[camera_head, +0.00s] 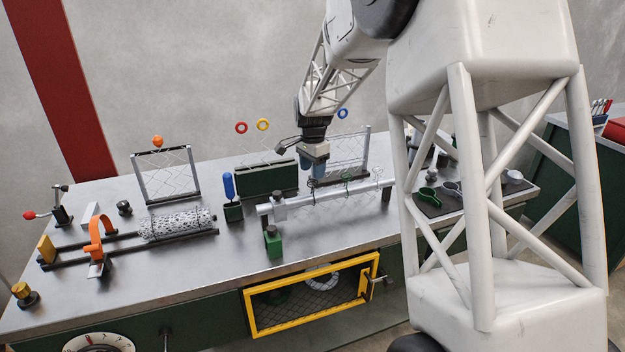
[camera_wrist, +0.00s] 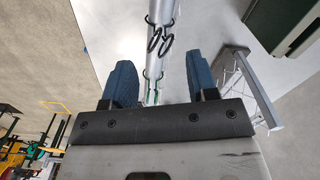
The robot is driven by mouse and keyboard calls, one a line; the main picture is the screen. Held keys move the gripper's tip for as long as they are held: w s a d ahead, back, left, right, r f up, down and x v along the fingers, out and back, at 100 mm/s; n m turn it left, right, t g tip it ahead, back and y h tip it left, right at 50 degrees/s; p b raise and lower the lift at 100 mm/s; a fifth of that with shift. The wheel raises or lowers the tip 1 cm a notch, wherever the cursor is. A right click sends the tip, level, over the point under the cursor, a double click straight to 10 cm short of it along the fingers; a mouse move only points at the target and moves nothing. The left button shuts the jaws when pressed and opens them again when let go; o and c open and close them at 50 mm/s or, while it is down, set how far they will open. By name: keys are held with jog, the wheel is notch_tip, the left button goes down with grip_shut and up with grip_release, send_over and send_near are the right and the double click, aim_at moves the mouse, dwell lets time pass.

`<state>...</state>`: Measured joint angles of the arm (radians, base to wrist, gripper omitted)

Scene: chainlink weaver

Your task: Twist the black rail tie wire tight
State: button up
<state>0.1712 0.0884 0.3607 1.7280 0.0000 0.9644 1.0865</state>
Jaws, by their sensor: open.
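The silver rail (camera_head: 335,193) runs across the bench on end posts; it also runs up the middle of the wrist view (camera_wrist: 160,12). Black tie wire loops (camera_wrist: 153,40) hang on it with loose ends; which one is the black rail tie wire I cannot tell. A green wire (camera_wrist: 153,97) sits on the rail nearer my gripper, and shows in the head view (camera_head: 348,175). My gripper (camera_head: 313,172) is above and behind the rail, blue fingers apart and empty. In the wrist view the fingers (camera_wrist: 159,62) lie either side of the rail, apart from it.
A mesh panel in a frame (camera_head: 348,150) stands close behind my gripper. A dark green block (camera_head: 267,180) and a blue-handled tool (camera_head: 229,187) stand to the left. A yellow-framed mesh door (camera_head: 255,313) is on the bench front.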

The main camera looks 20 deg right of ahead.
aim_at(313, 186)
jog(key=n, duration=0.3)
jog(key=shift+n, duration=0.4)
jog(key=n, duration=0.3)
jog(key=shift+n, duration=0.3)
jog(key=n, duration=0.6)
jog(key=shift+n, duration=0.4)
jog(key=n, duration=0.6)
jog(key=shift+n, duration=0.3)
jog(key=n, duration=0.7)
jog(key=shift+f, duration=2)
jog(key=c, duration=0.8)
jog(key=shift+c, duration=0.2)
